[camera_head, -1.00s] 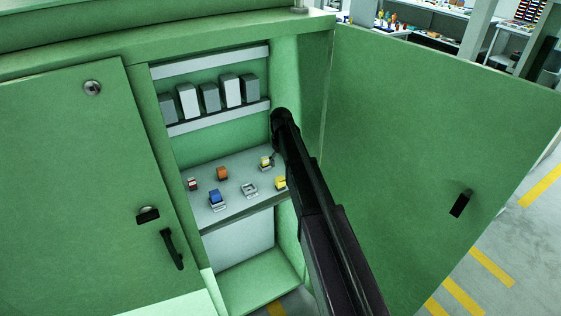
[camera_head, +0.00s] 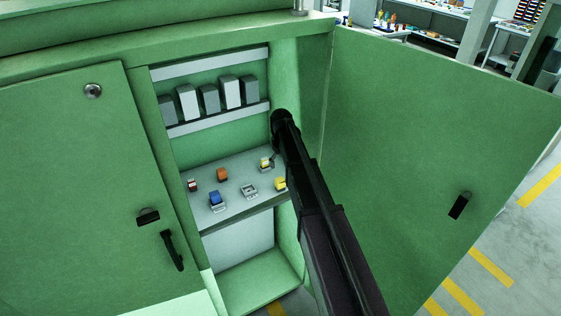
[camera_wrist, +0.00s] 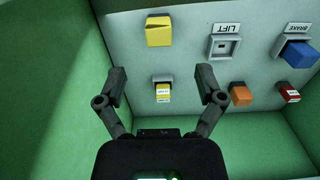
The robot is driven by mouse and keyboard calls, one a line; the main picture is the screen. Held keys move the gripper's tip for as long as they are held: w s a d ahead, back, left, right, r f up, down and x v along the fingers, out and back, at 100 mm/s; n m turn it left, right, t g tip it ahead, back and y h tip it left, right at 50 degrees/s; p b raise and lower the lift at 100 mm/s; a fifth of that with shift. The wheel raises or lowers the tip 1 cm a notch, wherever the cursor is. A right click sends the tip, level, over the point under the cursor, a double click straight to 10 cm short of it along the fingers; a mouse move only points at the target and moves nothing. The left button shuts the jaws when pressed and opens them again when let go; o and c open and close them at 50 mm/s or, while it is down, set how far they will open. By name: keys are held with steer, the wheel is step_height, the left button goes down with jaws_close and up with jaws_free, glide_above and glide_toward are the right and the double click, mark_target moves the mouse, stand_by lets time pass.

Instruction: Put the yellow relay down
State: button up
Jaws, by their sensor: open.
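A small yellow relay with a white label (camera_wrist: 163,93) is on the sloping grey panel in the wrist view, in line with the gap between my fingers. It also shows in the head view (camera_head: 265,163), just below my gripper's end. My gripper (camera_wrist: 162,86) is open, one finger on each side of the gap, with nothing seen clamped. A second yellow block (camera_wrist: 159,32) sits on the panel further up in the wrist view; in the head view (camera_head: 280,184) my arm partly covers it. Contact between fingers and relay cannot be told.
The panel (camera_head: 236,211) also holds an empty socket marked LIFT (camera_wrist: 224,46), a blue block at BRAKE (camera_wrist: 298,53), an orange block (camera_wrist: 240,95) and a red one (camera_wrist: 289,93). Green cabinet walls stand close on both sides. The open door (camera_head: 430,150) is right of my arm.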

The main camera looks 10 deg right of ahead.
steer(key=s+m, duration=0.3)
steer(key=s, duration=2.4)
steer(key=shift+s+a, duration=0.2)
steer(key=shift+s, duration=0.2)
step_height(320, 180, down, 8)
steer(key=b, duration=0.8)
